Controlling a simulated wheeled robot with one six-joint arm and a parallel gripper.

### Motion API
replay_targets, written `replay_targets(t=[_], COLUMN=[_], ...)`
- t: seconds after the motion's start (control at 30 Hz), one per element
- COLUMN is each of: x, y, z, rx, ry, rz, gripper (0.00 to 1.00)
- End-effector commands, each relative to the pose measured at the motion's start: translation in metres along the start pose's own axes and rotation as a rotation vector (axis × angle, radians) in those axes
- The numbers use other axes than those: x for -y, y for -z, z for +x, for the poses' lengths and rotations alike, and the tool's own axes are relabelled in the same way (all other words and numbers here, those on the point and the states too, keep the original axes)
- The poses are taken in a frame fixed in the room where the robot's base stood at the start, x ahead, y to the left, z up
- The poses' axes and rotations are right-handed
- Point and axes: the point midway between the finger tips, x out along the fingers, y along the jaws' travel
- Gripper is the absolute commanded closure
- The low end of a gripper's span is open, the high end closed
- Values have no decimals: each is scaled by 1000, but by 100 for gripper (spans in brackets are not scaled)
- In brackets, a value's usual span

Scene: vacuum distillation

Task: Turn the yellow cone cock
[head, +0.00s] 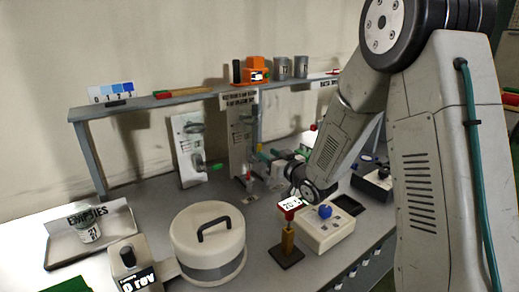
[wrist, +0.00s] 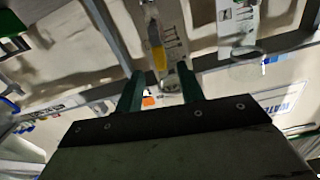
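In the wrist view a small yellow part (wrist: 159,57), which looks like the yellow cone cock, sits on a pale upright panel of glassware. It is seen just beyond the gap between the fingers of my gripper (wrist: 159,82). The two dark green fingers are spread apart, with no object clearly held between them. I cannot tell whether either finger touches the yellow part. In the head view my arm reaches down to the glassware at the middle of the bench, and its wrist hides part of that area.
A grey shelf (head: 160,101) runs above the bench, carrying an orange device (head: 257,72) and metal cups. A white lidded pot (head: 208,242), a beige box with a blue knob (head: 325,211) and a small signed stand (head: 287,243) stand in front. A tray marked EMPTIES (head: 60,252) is at left.

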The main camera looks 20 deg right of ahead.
Motion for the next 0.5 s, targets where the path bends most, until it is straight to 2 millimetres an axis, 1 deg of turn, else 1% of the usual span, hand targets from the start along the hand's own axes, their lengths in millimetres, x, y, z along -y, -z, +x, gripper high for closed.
replay_targets(t=[0.03,0.1,0.3,0.4,0.5], x=[1,1,1,1,0], y=[0,0,0,0,0], z=[9,22,49,57,60], rx=[0,-1,1,1,1], ry=[3,2,1,0,-1], rz=[-1,-1,-1,-1,-1], gripper=[62,62,62,62,62])
